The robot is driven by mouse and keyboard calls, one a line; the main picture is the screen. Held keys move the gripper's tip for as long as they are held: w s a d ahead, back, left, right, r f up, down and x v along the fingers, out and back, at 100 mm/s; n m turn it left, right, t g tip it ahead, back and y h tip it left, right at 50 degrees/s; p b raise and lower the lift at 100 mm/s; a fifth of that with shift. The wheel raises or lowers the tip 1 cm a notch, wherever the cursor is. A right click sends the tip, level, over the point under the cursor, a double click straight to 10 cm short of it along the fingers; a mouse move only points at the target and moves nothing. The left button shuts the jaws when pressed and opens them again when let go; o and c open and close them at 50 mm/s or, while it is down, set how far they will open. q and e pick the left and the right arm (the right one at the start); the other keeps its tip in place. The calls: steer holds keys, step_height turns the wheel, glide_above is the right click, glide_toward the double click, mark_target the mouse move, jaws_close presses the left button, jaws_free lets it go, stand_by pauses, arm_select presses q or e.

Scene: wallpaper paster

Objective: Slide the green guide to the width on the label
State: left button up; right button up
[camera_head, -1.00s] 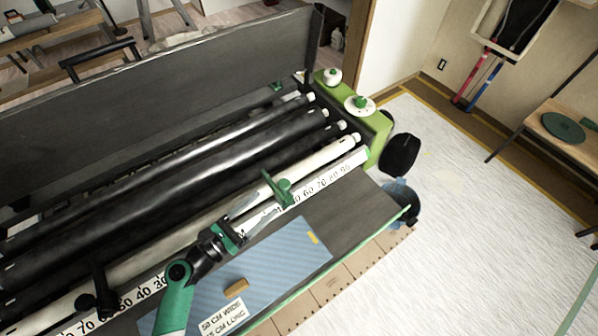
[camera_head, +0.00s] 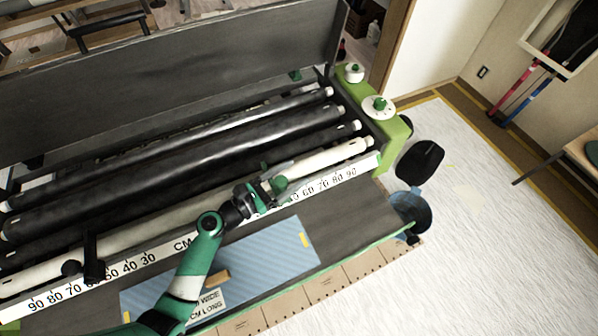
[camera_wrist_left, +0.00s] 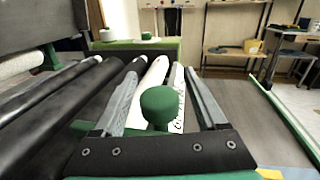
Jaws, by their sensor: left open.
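My right gripper is not in view.
Black rollers (camera_head: 200,160) lie behind the scale. A dark guide (camera_head: 94,262) stands on the scale's left half. A green end housing (camera_head: 385,125) with knobs closes the right end. The dark table right of the sheet is clear.

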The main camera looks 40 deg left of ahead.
arm_select(q)
steer(key=shift+s, duration=0.1)
steer(key=shift+c, duration=0.9)
jaws_close()
stand_by(0.4)
